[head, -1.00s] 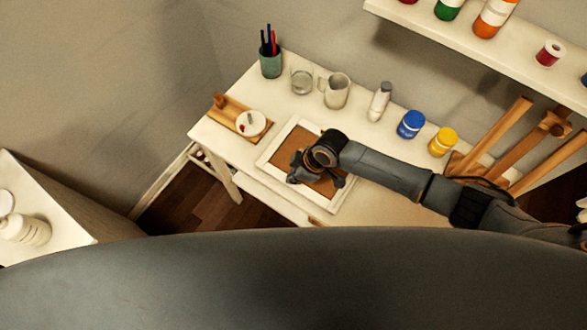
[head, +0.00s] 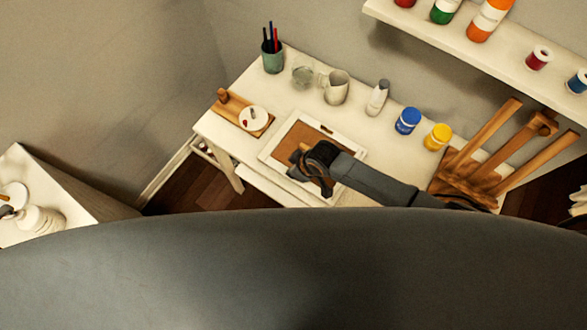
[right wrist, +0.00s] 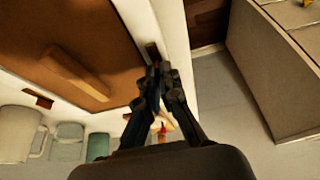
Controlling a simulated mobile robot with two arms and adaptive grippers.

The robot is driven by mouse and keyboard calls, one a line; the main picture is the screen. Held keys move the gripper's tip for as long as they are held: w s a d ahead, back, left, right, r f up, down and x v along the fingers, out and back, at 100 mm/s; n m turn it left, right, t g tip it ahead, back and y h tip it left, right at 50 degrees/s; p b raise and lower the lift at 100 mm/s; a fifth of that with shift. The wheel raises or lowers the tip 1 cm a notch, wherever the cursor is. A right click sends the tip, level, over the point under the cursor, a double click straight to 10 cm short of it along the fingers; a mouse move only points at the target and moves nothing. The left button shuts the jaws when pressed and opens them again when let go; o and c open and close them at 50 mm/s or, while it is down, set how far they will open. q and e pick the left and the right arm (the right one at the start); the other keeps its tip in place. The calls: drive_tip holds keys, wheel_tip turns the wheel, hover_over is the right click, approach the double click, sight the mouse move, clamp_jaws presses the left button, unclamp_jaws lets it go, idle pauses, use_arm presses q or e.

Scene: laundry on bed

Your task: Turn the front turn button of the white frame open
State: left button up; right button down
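The white frame (head: 347,143) lies flat on the white table, its brown back board facing up. My right gripper (head: 306,176) is over the near part of the frame and hides some of it. In the right wrist view the fingertips (right wrist: 157,68) are drawn together beside a small brown turn button (right wrist: 152,53) on the white rim. Whether they touch it or pinch it is unclear. Another brown turn button (right wrist: 38,99) sits on a different side of the rim. A wooden bar (right wrist: 76,75) lies on the brown board. My left gripper is not in view.
A wooden holder with a white round item (head: 253,117), pen cup (head: 272,58), glass (head: 303,72), mug (head: 336,88), white tube (head: 377,98), blue jar (head: 407,121) and yellow jar (head: 438,137) surround the frame. A wooden easel (head: 490,160) stands right.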

drive_tip(key=c, duration=1.6)
unclamp_jaws()
drive_tip(key=shift+o, duration=0.2)
drive_tip(key=shift+r, duration=0.1)
drive_tip(key=v, duration=1.2)
drive_tip(key=shift+s, duration=0.1)
